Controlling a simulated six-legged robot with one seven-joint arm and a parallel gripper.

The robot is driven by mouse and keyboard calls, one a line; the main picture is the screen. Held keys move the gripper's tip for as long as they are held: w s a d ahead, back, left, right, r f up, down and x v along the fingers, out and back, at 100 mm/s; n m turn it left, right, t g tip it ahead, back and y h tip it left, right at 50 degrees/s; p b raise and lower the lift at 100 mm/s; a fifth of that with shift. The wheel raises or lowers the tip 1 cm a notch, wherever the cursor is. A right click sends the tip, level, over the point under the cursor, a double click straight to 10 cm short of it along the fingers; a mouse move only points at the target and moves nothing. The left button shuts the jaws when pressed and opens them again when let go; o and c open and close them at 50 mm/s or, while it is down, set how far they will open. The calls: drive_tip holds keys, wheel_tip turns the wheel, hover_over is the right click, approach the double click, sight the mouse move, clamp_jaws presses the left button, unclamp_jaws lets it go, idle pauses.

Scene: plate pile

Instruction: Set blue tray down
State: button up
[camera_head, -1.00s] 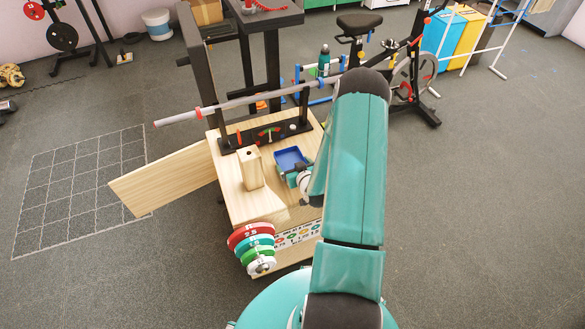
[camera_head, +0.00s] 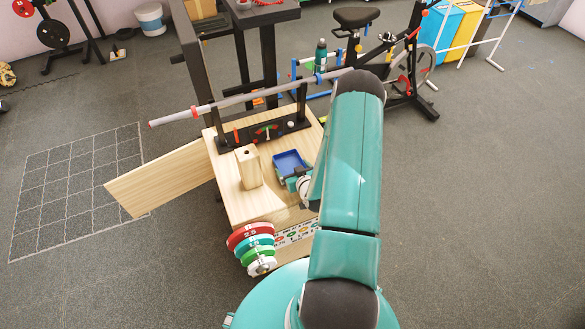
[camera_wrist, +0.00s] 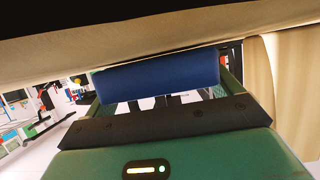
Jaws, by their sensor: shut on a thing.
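The small blue tray (camera_head: 290,160) is over the right part of the wooden bench top (camera_head: 237,203), right of an upright wooden block (camera_head: 248,167). My gripper (camera_head: 296,178) is at the tray's near side and is shut on it. My arm hides part of the bench to the right. In the wrist view, the tray (camera_wrist: 158,77) shows as a blue wall between the gripper's fingers. I cannot tell whether the tray's underside touches the bench.
A black panel with a dial (camera_head: 265,132) and a barbell (camera_head: 235,101) stand behind the tray. Coloured weight plates (camera_head: 252,247) hang at the bench's near edge. A wooden board (camera_head: 160,178) juts out left. Bare bench top lies in front of the block.

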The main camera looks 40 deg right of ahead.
drive_tip(key=shift+f, duration=0.2)
drive_tip(key=o, duration=0.7)
drive_tip(key=shift+r, duration=0.1)
